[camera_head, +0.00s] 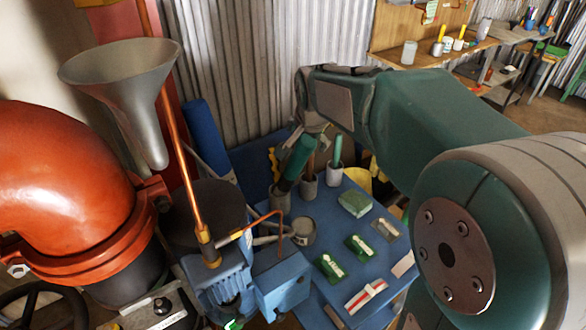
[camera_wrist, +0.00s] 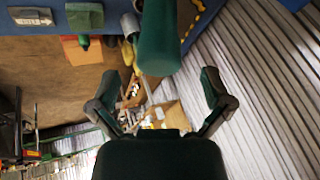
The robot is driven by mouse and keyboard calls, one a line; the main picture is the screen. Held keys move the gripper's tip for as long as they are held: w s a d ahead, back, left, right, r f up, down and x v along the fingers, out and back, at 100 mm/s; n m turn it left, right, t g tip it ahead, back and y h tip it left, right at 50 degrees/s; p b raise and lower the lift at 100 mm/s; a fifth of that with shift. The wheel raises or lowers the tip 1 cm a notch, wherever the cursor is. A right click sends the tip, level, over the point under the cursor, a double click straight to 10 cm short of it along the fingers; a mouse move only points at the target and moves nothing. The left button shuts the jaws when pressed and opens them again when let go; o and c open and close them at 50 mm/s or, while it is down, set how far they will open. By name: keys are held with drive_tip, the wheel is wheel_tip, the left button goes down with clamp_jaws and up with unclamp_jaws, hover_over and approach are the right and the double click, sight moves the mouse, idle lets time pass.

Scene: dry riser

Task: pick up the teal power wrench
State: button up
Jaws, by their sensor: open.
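A thick teal-green cylindrical tool (camera_head: 297,157), which looks like the teal power wrench, leans upright in a grey cup (camera_head: 281,196) on the blue table. In the wrist view a large teal cylinder (camera_wrist: 160,40) comes down from the top edge; it appears to be the same tool, and its near end lies just beyond my fingers. My gripper (camera_wrist: 158,88) is open with nothing between its fingers. In the head view my gripper (camera_head: 316,130) is just above and right of the tool's top, partly hidden by my arm. I cannot tell if they touch.
Two more grey cups beside it hold a reddish-brown handle (camera_head: 310,158) and a thin green handle (camera_head: 338,148). The blue table (camera_head: 305,228) carries several small green and white items. A grey funnel (camera_head: 120,75), copper pipe and orange pipe (camera_head: 62,170) crowd the left.

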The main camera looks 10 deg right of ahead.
drive_tip(key=x, duration=0.5)
drive_tip(key=shift+w+f, duration=0.1)
drive_tip(key=shift+f, duration=0.15)
drive_tip(key=shift+r, duration=0.1)
drive_tip(key=c, duration=1.4)
